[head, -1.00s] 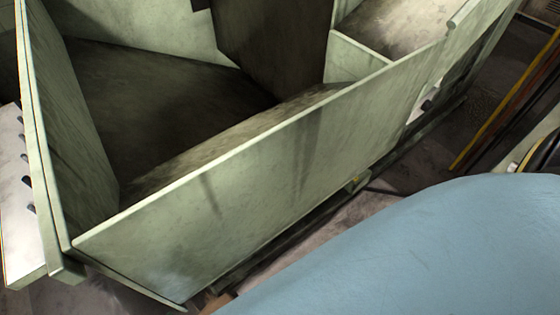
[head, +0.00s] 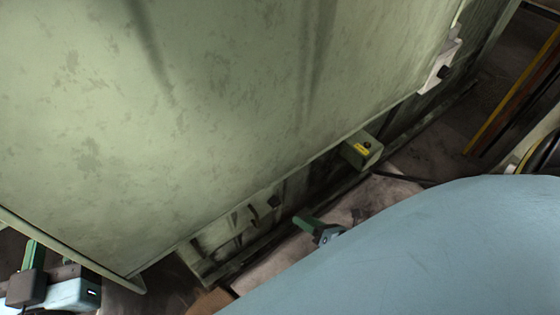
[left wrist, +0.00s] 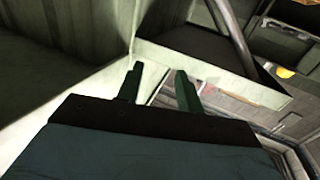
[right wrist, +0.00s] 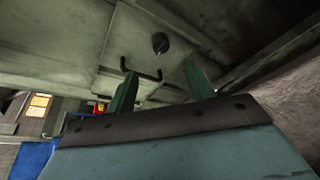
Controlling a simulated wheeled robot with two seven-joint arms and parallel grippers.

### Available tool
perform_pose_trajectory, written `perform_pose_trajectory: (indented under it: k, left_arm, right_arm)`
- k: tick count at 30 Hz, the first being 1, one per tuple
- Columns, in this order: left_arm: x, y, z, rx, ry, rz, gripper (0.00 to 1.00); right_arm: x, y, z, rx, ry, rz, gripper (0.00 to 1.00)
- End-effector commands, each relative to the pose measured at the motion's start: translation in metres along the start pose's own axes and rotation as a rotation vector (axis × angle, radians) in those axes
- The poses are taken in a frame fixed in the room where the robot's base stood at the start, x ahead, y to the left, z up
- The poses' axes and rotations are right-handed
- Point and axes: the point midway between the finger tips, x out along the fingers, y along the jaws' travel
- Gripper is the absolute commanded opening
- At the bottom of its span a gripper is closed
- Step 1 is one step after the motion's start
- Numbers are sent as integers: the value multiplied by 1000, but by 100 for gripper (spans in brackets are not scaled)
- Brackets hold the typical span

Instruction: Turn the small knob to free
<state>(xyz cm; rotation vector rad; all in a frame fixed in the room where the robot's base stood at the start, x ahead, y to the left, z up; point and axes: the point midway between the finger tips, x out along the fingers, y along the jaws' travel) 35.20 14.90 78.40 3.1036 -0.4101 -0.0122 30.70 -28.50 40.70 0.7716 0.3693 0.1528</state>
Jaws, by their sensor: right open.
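A small dark round knob (right wrist: 160,43) sits on the pale green panel of the machine in the right wrist view, just above a thin black bar handle (right wrist: 140,72). In the head view a dark knob (head: 273,201) shows low on the machine, probably the same one. My right gripper (right wrist: 160,70) is open and empty; its fingers point toward the panel, apart from the knob. In the head view my right gripper (head: 312,226) is right of and below the knob. My left gripper (left wrist: 157,70) is open and empty, by a pale edge; it shows at the head view's lower left (head: 32,256).
A green box (head: 358,150) with a yellow label and a black button juts from the machine's lower edge. A pale box (head: 436,74) with a dark knob is further right. The large green panel (head: 210,110) overhangs the low area. Floor shows at the right.

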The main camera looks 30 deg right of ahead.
Motion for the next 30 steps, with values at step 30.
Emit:
perform_pose_trajectory:
  k: [30]
  left_arm:
    - [-38,13,-92,-24,790,37,36]
  right_arm:
    - [111,-1,-1,3,1,-2,53]
